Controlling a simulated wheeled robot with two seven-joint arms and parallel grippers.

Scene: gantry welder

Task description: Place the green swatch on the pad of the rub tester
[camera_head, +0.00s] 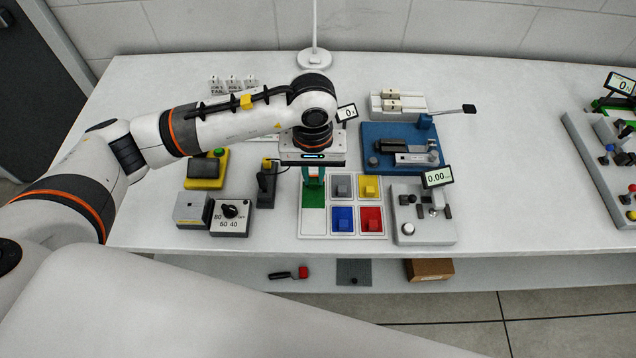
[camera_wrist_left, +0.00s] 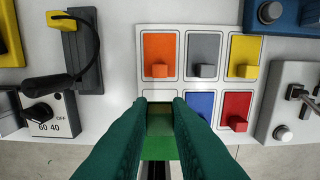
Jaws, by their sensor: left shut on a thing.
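My left gripper (camera_wrist_left: 160,115) points down with green fingers over the front left compartment of a white swatch tray (camera_head: 343,236). It is shut on the green swatch (camera_wrist_left: 158,148), gripping its raised block. A blue-based machine (camera_head: 371,187) with a long black-ended handle stands behind and right of the tray and looks like the rub tester. Its pad cannot be made out clearly. My right gripper is not in view.
Orange (camera_wrist_left: 159,50), gray (camera_wrist_left: 204,50), yellow (camera_wrist_left: 243,50), blue (camera_head: 343,221) and red (camera_head: 371,221) swatches fill the other compartments. A gray gauge (camera_head: 424,228) stands right of the tray. A black-handled tool in a stand (camera_head: 266,185) and dial box (camera_head: 231,217) are left.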

